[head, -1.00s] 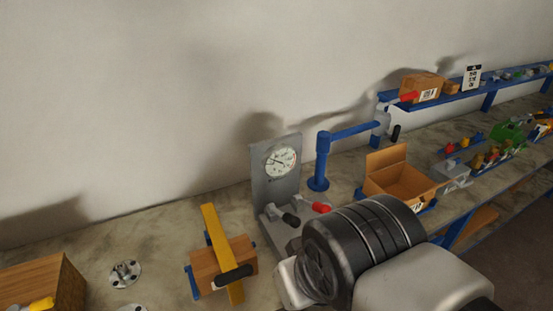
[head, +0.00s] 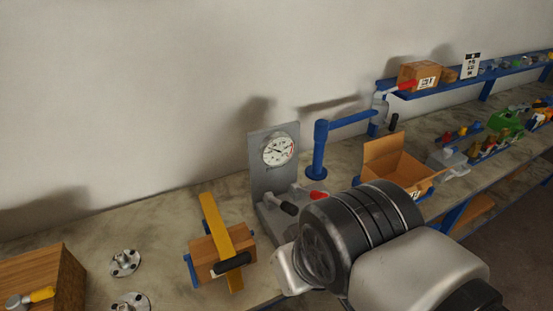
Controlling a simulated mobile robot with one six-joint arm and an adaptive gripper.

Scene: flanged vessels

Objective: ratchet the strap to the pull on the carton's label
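A small brown carton (head: 205,268) sits on the bench at the lower middle of the head view, between blue side supports. A yellow strap (head: 214,222) runs over it, standing up behind and hanging down in front. A black ratchet handle (head: 232,263) lies across the strap on the carton's front. I cannot make out a label on this carton. My arm's black and silver links fill the lower right. My gripper is out of view, so its distance from the ratchet handle cannot be seen.
A gauge stand (head: 262,180) with black and red handles is right of the carton, close to my arm. A blue post (head: 318,155), open carton (head: 385,168) and shelf (head: 500,75) lie beyond. Steel flanges (head: 125,263) and a wooden box (head: 45,280) are at left.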

